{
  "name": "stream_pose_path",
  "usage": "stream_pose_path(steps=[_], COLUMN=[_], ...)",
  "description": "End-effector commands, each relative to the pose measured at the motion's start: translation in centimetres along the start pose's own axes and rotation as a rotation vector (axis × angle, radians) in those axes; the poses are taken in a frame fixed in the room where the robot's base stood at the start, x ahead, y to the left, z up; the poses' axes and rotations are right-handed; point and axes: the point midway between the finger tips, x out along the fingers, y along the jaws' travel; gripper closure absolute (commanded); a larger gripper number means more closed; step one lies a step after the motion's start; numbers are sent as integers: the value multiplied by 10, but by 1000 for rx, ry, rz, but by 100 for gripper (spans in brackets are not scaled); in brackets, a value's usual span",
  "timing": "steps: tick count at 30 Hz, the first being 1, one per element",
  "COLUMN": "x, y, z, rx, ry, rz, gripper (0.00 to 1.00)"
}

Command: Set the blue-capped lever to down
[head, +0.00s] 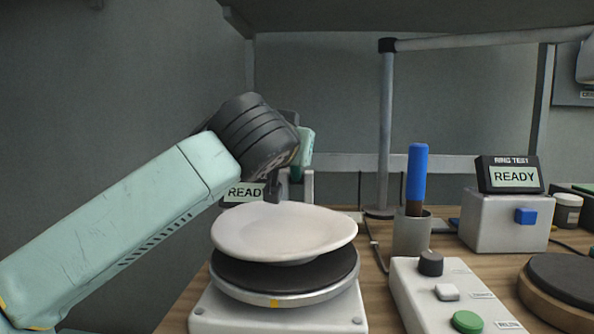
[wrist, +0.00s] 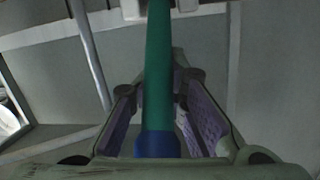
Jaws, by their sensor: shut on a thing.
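The blue-capped lever shows in the wrist view as a green rod (wrist: 160,75) with a blue cap (wrist: 157,145) at its near end. Its far end runs up to a white piece at the top edge. My gripper (wrist: 160,88) has its purple-padded fingers on both sides of the rod and is shut on it, with the cap close to my palm. In the head view, my gripper (head: 290,185) is above and behind the white plate, in front of a READY display (head: 243,192). My wrist hides most of the lever there, so its angle cannot be told.
The white plate (head: 285,228) rests tilted on a dark round platen (head: 283,272) just below my gripper. To the right are a cup (head: 411,234) holding a blue-handled tool, a control box (head: 407,287) with knob and buttons, and a RING TEST unit (head: 500,228). A post (head: 386,130) stands behind.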

Motion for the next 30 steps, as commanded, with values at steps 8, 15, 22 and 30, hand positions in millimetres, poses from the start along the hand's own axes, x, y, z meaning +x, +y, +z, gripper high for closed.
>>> stream_pose_path(steps=[8,15,22,30], x=[-3,-4,-4,-3], y=[4,4,4,2], z=[2,0,0,2], rx=[8,9,9,9], ry=[68,77,77,73], rz=[-4,-5,-5,-8], gripper=[100,100,86,68])
